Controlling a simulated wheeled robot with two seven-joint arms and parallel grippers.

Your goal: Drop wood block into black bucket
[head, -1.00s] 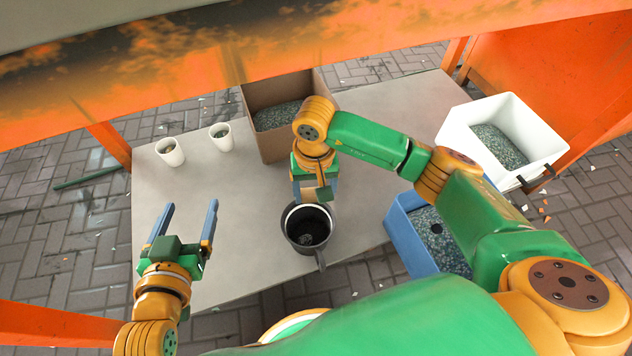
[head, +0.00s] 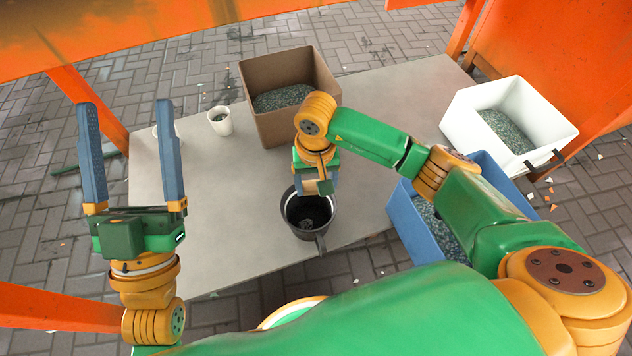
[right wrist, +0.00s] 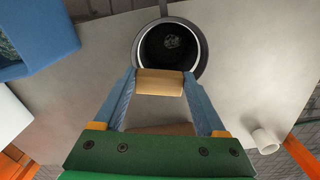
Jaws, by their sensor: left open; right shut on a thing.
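The black bucket (head: 305,215), with a pale inner band and a handle, stands upright near the table's front edge. Some grey matter shows at its bottom, and it also shows in the right wrist view (right wrist: 170,48). My right gripper (head: 318,190) is shut on the tan wood block (right wrist: 159,83). It holds the block at the bucket's rim, on the far side in the head view; the block overlaps the rim in the right wrist view, and the height between them is hard to tell. My left gripper (head: 130,115) is open and empty over the table's left edge.
A brown box (head: 275,125), a white bin (head: 545,120) and a blue bin (head: 410,225) hold grey granules. White cups (head: 221,124) stand at the back left, one partly hidden by my left gripper. The grey table (head: 200,230) is clear left of the bucket.

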